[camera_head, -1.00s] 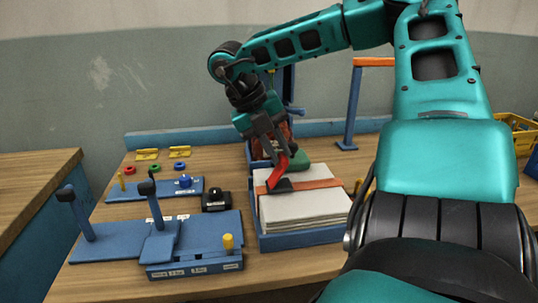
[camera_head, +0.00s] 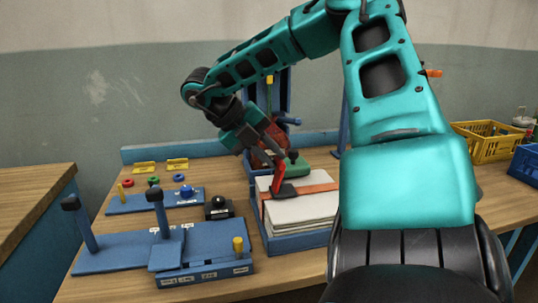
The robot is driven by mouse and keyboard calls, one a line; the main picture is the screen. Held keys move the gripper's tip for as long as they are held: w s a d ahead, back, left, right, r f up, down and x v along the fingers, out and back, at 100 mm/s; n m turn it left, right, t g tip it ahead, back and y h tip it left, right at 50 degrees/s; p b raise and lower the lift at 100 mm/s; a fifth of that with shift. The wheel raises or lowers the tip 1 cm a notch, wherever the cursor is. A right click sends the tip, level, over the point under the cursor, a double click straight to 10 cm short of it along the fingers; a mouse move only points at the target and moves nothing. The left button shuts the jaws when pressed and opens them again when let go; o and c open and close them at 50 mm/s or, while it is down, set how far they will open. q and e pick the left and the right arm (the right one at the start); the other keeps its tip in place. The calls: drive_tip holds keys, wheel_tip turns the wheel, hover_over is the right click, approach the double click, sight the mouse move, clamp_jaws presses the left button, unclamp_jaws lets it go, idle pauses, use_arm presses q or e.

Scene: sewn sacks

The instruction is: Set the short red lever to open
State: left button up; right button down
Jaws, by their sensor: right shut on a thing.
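The short red lever (camera_head: 278,178) rises steeply from a small black base (camera_head: 286,190) on the orange strap (camera_head: 308,190). The strap runs across a stack of pale sacks (camera_head: 300,208). My right gripper (camera_head: 277,162) reaches down from the upper left and is shut on the upper part of the lever. The jaws partly hide the lever's top. My left gripper is not in view.
The stack lies in a blue tray (camera_head: 293,242). A green and red object (camera_head: 296,160) is close behind the gripper. Blue fixtures with black-knobbed posts (camera_head: 158,212) stand left. Yellow (camera_head: 485,145) and blue crates are at the right.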

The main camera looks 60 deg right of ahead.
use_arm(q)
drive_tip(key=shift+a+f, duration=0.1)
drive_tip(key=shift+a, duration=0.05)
use_arm(e)
drive_tip(key=c, duration=1.1)
unclamp_jaws()
drive_tip(key=shift+o, duration=0.2)
use_arm(q)
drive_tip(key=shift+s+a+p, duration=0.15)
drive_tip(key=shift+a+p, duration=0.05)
drive_tip(key=shift+p, duration=0.15)
use_arm(e)
drive_tip(key=v, duration=1.3)
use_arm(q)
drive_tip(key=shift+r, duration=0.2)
